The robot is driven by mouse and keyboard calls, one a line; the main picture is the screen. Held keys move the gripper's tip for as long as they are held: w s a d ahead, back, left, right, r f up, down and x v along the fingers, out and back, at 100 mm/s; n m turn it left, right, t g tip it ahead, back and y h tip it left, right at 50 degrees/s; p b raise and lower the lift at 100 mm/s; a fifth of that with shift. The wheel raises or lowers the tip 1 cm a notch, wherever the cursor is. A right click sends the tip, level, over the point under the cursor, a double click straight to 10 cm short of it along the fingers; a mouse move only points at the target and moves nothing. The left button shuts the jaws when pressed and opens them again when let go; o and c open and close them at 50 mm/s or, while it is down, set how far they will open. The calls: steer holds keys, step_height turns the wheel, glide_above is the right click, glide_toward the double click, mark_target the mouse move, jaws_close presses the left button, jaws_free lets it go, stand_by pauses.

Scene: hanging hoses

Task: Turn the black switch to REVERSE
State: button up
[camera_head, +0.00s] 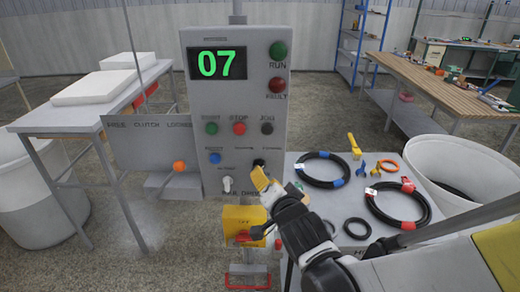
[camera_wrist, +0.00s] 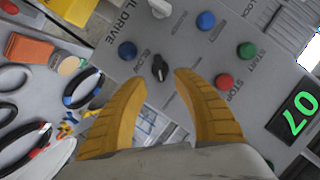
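The black switch (camera_head: 258,163) is a small rotary knob on the lower right of the grey control panel (camera_head: 190,60). In the wrist view the black switch (camera_wrist: 159,68) shows just beyond and between my fingertips, its handle slightly tilted. Small labels surround it, but I cannot read which one it points to. My gripper (camera_head: 262,179) has yellow fingers and is close in front of the switch in the head view. In the wrist view my gripper (camera_wrist: 153,82) is open, fingers spread apart, with nothing between them. The switch appears not to be touched.
A white toggle (camera_head: 227,184) and a blue button (camera_head: 214,158) are near the switch. Green, red and black buttons sit above, under a display (camera_head: 218,64) reading 07. A yellow box (camera_head: 243,220) is below. A table with coiled hoses (camera_head: 322,170) stands to the right.

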steer(key=b+x, duration=0.1)
steer(key=x, duration=0.7)
steer(key=shift+b, duration=0.3)
jaws_close()
